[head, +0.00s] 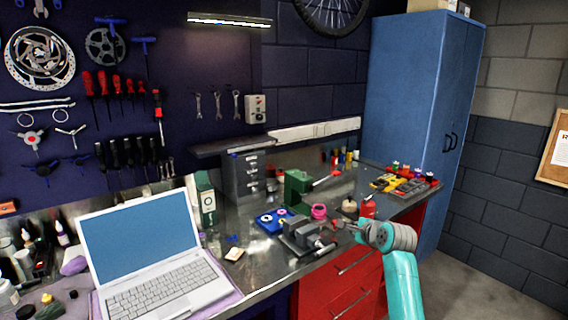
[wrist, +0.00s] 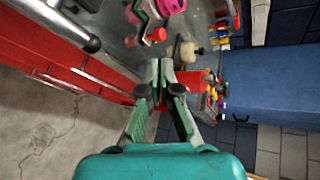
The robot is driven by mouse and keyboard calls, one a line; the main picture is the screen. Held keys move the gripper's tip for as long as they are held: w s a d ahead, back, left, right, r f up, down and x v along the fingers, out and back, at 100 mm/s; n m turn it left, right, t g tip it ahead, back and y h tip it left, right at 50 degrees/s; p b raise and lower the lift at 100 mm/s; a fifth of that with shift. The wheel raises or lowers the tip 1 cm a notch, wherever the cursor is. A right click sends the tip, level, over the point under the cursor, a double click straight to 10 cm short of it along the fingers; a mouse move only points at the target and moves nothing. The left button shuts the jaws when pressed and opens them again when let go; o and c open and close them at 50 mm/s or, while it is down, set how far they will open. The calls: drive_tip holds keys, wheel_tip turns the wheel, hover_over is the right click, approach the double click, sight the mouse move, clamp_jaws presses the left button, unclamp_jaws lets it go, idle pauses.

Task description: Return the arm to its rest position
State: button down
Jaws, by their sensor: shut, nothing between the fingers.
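My gripper (head: 343,225) is at the front edge of the metal bench (head: 262,262), right of the vise, with my teal arm behind it at the lower right. In the wrist view my gripper (wrist: 160,70) has its fingertips together and nothing shows between them. A red bottle (head: 367,207) stands on the bench just beyond my gripper; a red shape (wrist: 190,80) also shows behind the fingers in the wrist view. The bench-top surface is partly hidden by the arm.
A grey vise (head: 302,236), pink tape roll (head: 319,211) and green box (head: 298,187) stand close by. A laptop (head: 150,250) is at left. Red drawers (head: 340,290) with handles lie below the edge. A blue cabinet (head: 415,95) stands behind; the floor at right is clear.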

drive_tip(key=s+a+f+n+h, duration=0.15)
drive_tip(key=s+f+n, duration=0.35)
drive_tip(key=s+f, duration=1.85)
drive_tip(key=s+f+n+t, duration=0.1)
drive_tip(key=s+f, duration=0.2)
drive_tip(key=s, duration=0.2)
drive_tip(key=s+f+n, duration=0.2)
drive_tip(key=s+f, duration=0.1)
drive_tip(key=s, duration=0.3)
drive_tip(key=s+r+n+h, duration=0.15)
drive_tip(key=s+n, duration=0.25)
drive_tip(key=s, duration=1.7)
drive_tip(key=s+r+n, duration=0.3)
drive_tip(key=s+r, duration=0.4)
drive_tip(key=s, duration=0.2)
drive_tip(key=s+a+r+n+t, duration=0.1)
drive_tip(key=s+r+n, duration=0.3)
drive_tip(key=s, duration=0.5)
wheel_tip(320, 180, up, 3)
drive_tip(key=shift+s+f, duration=0.15)
drive_tip(key=shift+s, duration=0.15)
drive_tip(key=shift+a, duration=0.1)
